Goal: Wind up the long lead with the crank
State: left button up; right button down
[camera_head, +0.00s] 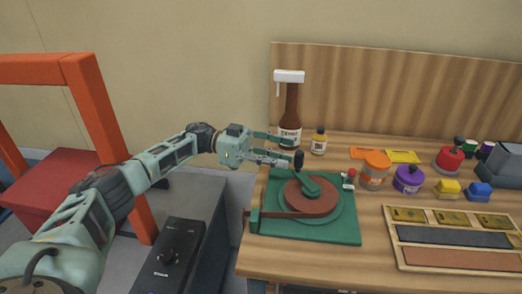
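A winder with a green base (335,231) sits on the table, carrying a round red-brown reel (318,206). A green crank arm (309,186) lies across the reel, and its upright black knob (299,159) stands at the far side. A thin red-brown strip, possibly the lead, runs from the reel to a dark post (254,219) at the left edge. My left gripper (291,150) reaches in from the left with its fingers apart, close to the knob. I cannot tell whether a finger touches the knob. My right gripper is out of view.
An orange jar (375,170), a purple pot (408,180) and coloured blocks stand to the right. A wooden tray (392,235) lies at front right. A wooden panel (400,90) backs the table.

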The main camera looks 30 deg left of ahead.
pick_arm(q)
jog(key=s+a, duration=0.1)
jog(key=a, duration=0.5)
jog(key=shift+a, duration=0.4)
